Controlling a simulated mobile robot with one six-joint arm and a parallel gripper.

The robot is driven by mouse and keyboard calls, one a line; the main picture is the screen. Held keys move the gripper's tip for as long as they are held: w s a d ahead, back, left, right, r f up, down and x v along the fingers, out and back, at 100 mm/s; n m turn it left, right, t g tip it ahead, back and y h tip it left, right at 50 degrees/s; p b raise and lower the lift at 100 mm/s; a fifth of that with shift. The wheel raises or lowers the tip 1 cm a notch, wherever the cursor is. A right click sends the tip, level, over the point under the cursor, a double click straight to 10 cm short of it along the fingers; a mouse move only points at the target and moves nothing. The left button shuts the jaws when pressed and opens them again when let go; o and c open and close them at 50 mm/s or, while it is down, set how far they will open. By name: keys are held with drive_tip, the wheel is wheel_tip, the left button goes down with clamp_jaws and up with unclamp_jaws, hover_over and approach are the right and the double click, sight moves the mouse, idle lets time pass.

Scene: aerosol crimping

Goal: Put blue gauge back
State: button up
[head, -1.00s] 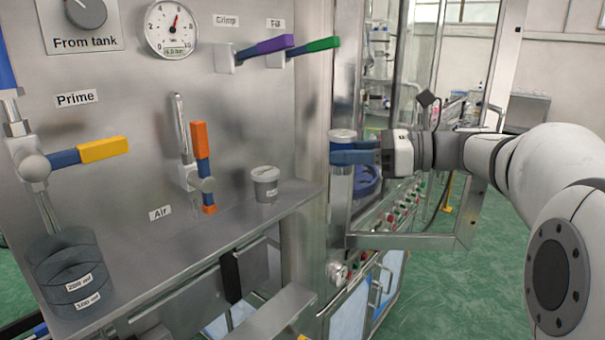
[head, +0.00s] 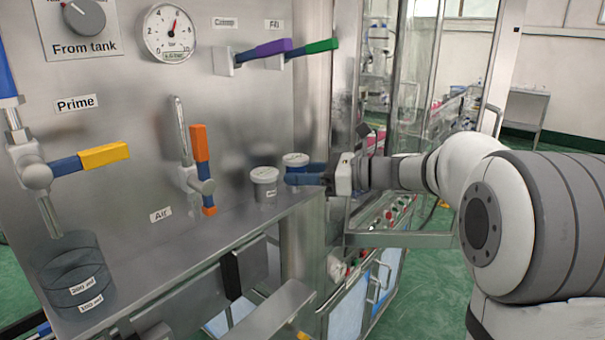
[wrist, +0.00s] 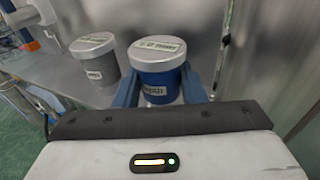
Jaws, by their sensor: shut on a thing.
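The blue gauge (wrist: 157,75) is a short blue cylinder with a silver labelled lid, upright between the two blue fingers of my gripper (wrist: 165,93) in the wrist view. In the head view, my gripper (head: 303,178) comes in from the right and is shut around the blue gauge, whose silver lid (head: 295,160) shows above the fingers. It is at the right end of the steel shelf (head: 225,222). A grey gauge (head: 265,187) stands on the shelf just left of it, with a small gap in the wrist view. I cannot tell whether the blue gauge touches the shelf.
The panel behind carries an orange-handled Air valve (head: 200,150), a yellow-handled Prime valve (head: 95,157), and purple (head: 270,48) and green (head: 318,46) levers above. A dark cup (head: 75,275) is at the far left.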

drive_tip(key=shift+a+f, duration=0.1)
drive_tip(key=o, duration=1.2)
drive_tip(key=shift+c, duration=0.2)
drive_tip(key=b+v, duration=0.1)
drive_tip(key=v, duration=1.1)
drive_tip(key=s+a+f+n+g+h, duration=0.25)
drive_tip(key=s+f+n+h, duration=0.65)
drive_tip(key=s+f, duration=0.55)
drive_tip(key=s+d+f+n+t+h, duration=0.1)
drive_tip(key=s+d+f+n+h, duration=0.5)
drive_tip(key=s+n, duration=0.3)
drive_tip(key=shift+s+d+f+n+t+h, duration=0.2)
drive_tip(key=shift+d+f+n+t+h, duration=0.2)
drive_tip(key=shift+d+n+h, duration=0.55)
